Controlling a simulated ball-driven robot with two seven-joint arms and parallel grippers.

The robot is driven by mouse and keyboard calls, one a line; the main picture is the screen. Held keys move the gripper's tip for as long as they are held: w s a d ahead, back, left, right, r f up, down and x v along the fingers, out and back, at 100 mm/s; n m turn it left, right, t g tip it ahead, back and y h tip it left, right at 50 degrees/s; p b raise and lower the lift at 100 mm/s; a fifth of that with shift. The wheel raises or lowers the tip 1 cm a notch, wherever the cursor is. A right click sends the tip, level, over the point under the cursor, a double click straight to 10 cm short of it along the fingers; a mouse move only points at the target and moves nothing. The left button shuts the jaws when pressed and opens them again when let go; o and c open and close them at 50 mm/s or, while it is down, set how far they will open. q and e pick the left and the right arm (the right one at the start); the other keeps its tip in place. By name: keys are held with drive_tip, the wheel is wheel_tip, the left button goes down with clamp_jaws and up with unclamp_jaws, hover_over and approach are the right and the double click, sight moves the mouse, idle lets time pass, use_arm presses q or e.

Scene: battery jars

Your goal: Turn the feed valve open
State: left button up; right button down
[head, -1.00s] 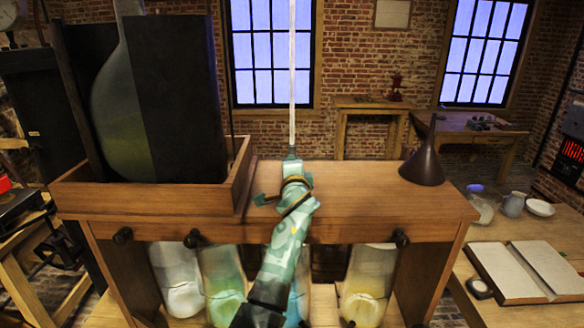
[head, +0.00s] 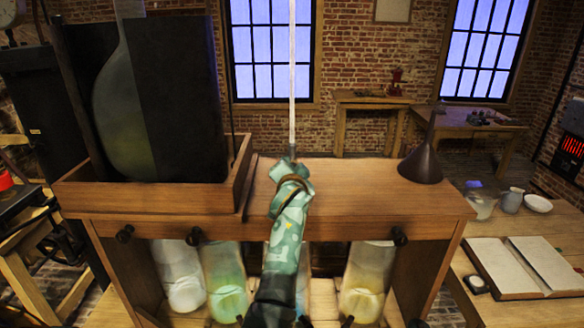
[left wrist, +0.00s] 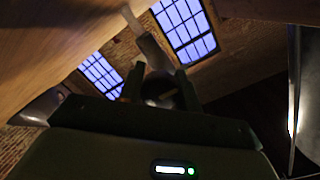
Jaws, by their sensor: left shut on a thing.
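The tall pale glass tube (head: 292,90) rises from the back of the wooden stand's top, with a small grey fitting (head: 291,152) at its foot. My left arm reaches up the middle to this fitting, and its patterned wrist hides most of what is there. In the left wrist view my left gripper (left wrist: 160,90) has its two dark fingers on either side of a dark rounded piece (left wrist: 158,101), apparently the feed valve's handle, and is shut on it. The tube's lower end (left wrist: 150,50) shows just beyond. The valve's angle cannot be told. My right gripper is not in view.
The wooden stand (head: 350,195) has a dark funnel (head: 424,162) at its right and a tray (head: 75,193) with a large glass flask (head: 122,110) at its left. Several jars stand below. A side table with an open book (head: 505,268) is at right.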

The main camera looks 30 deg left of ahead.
use_arm(q)
drive_tip(key=shift+f, duration=0.35)
drive_tip(key=o, duration=1)
drive_tip(key=shift+c, duration=0.2)
drive_tip(key=shift+r, duration=0.2)
